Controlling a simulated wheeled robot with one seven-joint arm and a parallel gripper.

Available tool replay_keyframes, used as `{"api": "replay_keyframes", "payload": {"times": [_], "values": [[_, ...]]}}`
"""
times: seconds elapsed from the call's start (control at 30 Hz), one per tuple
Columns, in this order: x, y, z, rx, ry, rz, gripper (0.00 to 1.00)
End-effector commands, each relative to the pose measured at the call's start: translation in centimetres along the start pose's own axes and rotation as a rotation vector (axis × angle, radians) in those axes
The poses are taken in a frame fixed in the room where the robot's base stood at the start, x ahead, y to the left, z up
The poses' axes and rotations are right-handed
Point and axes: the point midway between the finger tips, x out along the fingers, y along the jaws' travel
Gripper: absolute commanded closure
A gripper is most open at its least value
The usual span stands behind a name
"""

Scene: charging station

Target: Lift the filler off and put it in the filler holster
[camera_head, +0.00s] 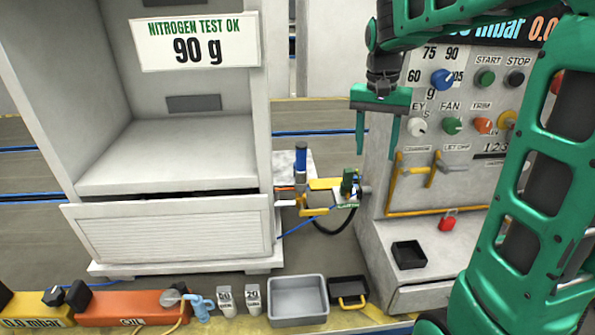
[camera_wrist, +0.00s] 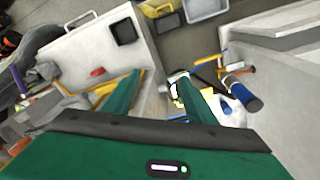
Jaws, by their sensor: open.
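My gripper (camera_head: 377,140) is open and empty, pointing down in front of the control panel. It also shows in the wrist view (camera_wrist: 160,82), with its two green fingers apart. What looks like the filler, a small green upright body (camera_head: 348,183), sits on a pale fitting at the end of a yellow arm, below and left of my gripper. In the wrist view it is mostly hidden behind the right finger. A yellow bracket (camera_head: 413,171) on the panel's front may be the filler holster; I cannot tell for sure.
A blue-topped cylinder (camera_head: 301,160) stands left of the filler, beside the white cabinet (camera_head: 170,235). A black hose (camera_head: 325,236) hangs below. A red padlock (camera_head: 447,220) and a black tray (camera_head: 408,255) lie on the panel's ledge. A grey bin (camera_head: 297,300) stands in front.

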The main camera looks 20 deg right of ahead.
Motion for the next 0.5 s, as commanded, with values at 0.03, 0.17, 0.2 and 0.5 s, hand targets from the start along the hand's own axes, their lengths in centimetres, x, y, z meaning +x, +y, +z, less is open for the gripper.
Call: {"api": "replay_keyframes", "payload": {"times": [0.03, 0.17, 0.2, 0.5], "values": [[0.1, -2.6, -1.1, 0.002, -0.002, -0.001, 0.49], [0.2, -9.1, -3.2, 0.026, -0.008, -0.015, 0.49], [0.4, -11.0, -3.7, 0.033, -0.011, -0.02, 0.49], [1.5, -20.5, -5.0, 0.083, -0.037, -0.054, 0.49]]}}
